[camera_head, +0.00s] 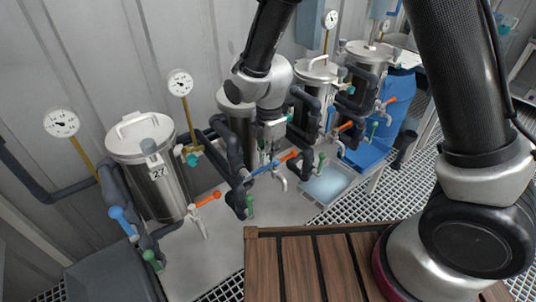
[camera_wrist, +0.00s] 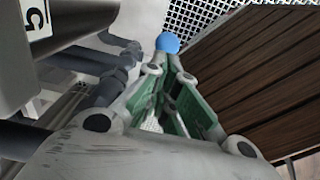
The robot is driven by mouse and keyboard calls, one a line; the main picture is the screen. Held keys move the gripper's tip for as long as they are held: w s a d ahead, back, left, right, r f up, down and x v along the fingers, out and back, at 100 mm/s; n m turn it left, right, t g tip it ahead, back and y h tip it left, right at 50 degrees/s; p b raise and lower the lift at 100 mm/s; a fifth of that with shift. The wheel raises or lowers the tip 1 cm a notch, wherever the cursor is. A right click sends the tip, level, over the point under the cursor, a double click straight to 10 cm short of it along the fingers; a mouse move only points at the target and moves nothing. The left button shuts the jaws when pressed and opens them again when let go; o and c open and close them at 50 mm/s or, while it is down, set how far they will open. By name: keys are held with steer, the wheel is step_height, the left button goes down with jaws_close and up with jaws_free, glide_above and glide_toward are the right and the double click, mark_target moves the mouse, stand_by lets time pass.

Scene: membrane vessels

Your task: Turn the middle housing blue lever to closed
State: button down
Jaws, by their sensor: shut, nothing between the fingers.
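Steel vessels stand in a row in the head view. The second from the left (camera_head: 232,100) is partly hidden behind my arm. A blue lever (camera_head: 263,168) is on the dark pipework in front of it, pointing up and to the right, close to an orange lever (camera_head: 289,156). My gripper (camera_head: 268,158) hangs over this pipework, close to the blue lever. In the wrist view my gripper's green-padded fingers (camera_wrist: 172,68) are shut and empty. The rounded blue lever end (camera_wrist: 168,42) shows just beyond the fingertips; whether they touch is unclear.
The left vessel (camera_head: 155,180), marked 27, has its own blue lever (camera_head: 122,219) and orange lever (camera_head: 209,198). Dark pipes (camera_head: 230,150) crowd the gripper. A shallow tray (camera_head: 328,185) lies to the right. A slatted wooden surface (camera_head: 300,270) is in front.

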steer(key=r, duration=0.5)
steer(key=shift+w+d, duration=0.25)
steer(key=shift+d, duration=0.05)
steer(key=w+d+r, duration=0.3)
steer(key=d+r, duration=0.2)
steer(key=r, duration=0.1)
steer(key=s+d+r+m+t, duration=0.1)
steer(key=s+d+r+m, duration=0.4)
steer(key=d+m, duration=0.3)
steer(key=s+d+r+m+t, duration=0.2)
steer(key=s+d+r+m, duration=0.4)
steer(key=d, duration=0.5)
steer(key=s+d+r+m+t, duration=0.1)
steer(key=s+d+r+m, duration=0.4)
steer(key=s+d+m, duration=0.2)
steer(key=d+m, duration=0.2)
steer(key=m, duration=0.1)
steer(key=shift+s+d+r+m+t, duration=0.3)
steer(key=shift+s+d+r+m, duration=0.05)
steer(key=shift+d+m, duration=0.05)
